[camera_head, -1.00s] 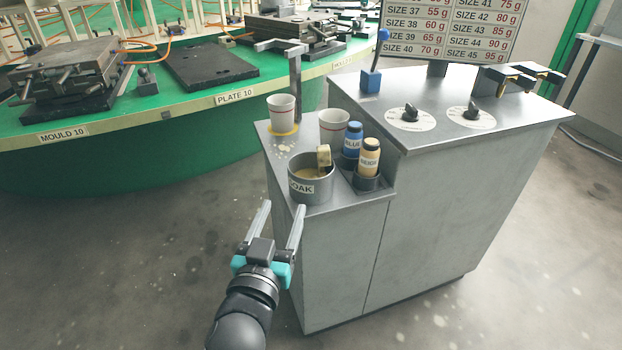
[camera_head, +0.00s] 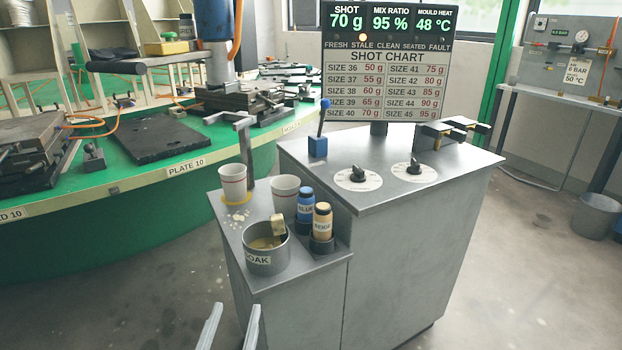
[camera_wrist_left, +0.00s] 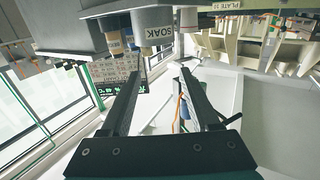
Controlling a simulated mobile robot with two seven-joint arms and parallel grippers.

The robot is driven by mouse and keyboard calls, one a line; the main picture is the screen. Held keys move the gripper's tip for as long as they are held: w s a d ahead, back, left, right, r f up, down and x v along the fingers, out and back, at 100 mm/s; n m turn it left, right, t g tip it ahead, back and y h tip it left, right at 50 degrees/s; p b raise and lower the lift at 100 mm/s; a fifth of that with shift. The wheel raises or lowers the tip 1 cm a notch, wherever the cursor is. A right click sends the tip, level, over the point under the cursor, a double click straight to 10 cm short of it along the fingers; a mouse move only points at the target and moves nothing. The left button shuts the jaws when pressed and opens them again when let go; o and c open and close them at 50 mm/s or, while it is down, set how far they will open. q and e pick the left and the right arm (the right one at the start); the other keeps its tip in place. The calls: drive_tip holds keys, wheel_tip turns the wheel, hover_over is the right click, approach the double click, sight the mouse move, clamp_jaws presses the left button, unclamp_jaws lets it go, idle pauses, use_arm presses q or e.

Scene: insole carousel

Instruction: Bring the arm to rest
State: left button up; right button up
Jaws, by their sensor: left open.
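My left gripper (camera_head: 231,326) shows at the bottom edge of the head view, only its two grey fingers in the picture. The fingers are apart with nothing between them, in front of the grey cabinet and below its low shelf. In the left wrist view the two dark fingers (camera_wrist_left: 160,75) are also spread and empty. The grey SOAK pot (camera_head: 266,262) stands on the low shelf (camera_head: 290,285) beyond the fingers, with a beige-topped piece at its rim. It also shows in the left wrist view (camera_wrist_left: 153,38). My right gripper is not in view.
On the shelf stand two white cups (camera_head: 233,178) and (camera_head: 285,190), a blue bottle (camera_head: 305,206) and a beige bottle (camera_head: 322,222). The cabinet top has two dials and a blue-based lever (camera_head: 318,146). A green carousel (camera_head: 120,235) curves at left.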

use_arm(q)
drive_tip(key=s+d+f+m+g+h+p, duration=0.1)
drive_tip(key=s+f+g+p, duration=0.2)
drive_tip(key=f, duration=1)
drive_tip(key=s+d+f+m+g+h+p, duration=0.1)
drive_tip(key=s+f+g+p, duration=0.3)
drive_tip(key=f, duration=0.8)
drive_tip(key=s+a+f+g, duration=0.2)
drive_tip(key=s+a+f, duration=0.1)
drive_tip(key=s+f, duration=0.2)
drive_tip(key=s+a+f+g+y+p, duration=0.1)
drive_tip(key=s+a+f+g, duration=0.2)
drive_tip(key=s, duration=0.5)
drive_tip(key=s+a+f+m+g+p, duration=0.1)
drive_tip(key=s+a+f+g, duration=0.2)
drive_tip(key=s+f, duration=0.3)
drive_tip(key=shift+s+a+f, duration=0.35)
drive_tip(key=shift+s+a, duration=0.3)
drive_tip(key=shift+s, duration=0.15)
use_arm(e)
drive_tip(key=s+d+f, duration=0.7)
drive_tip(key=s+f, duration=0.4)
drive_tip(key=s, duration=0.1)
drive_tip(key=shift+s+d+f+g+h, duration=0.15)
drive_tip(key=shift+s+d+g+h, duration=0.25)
